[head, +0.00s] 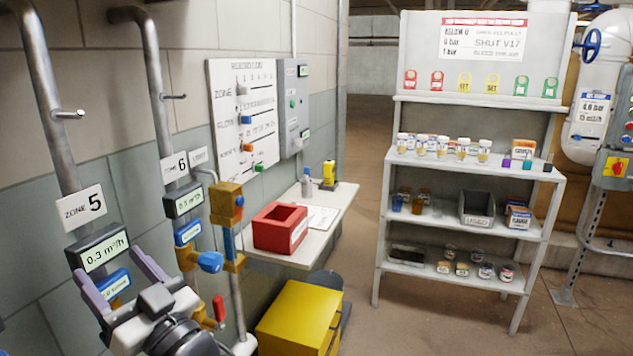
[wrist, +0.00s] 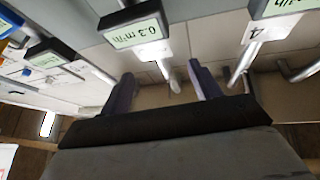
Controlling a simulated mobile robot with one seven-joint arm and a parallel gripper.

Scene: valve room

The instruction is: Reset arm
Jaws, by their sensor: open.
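My gripper (head: 122,282) is at the lower left of the head view, in front of the zone 5 pipe and its meter. Its two purple-grey fingers are spread apart with nothing between them. In the wrist view my gripper (wrist: 162,90) also shows open and empty. The zone 5 meter (head: 97,252) reads 0.3 m³/h and sits just behind the fingers in the head view. It also shows in the wrist view (wrist: 134,31), above the fingers. I cannot tell the exact gap between fingers and meter.
Zone 6 pipework with a blue-handled valve (head: 210,262) stands to the right of my gripper. A red bin (head: 280,227) sits on a wall shelf above a yellow cabinet (head: 300,318). A grey shelf rack (head: 465,170) holds jars and tags. Floor is free between cabinet and rack.

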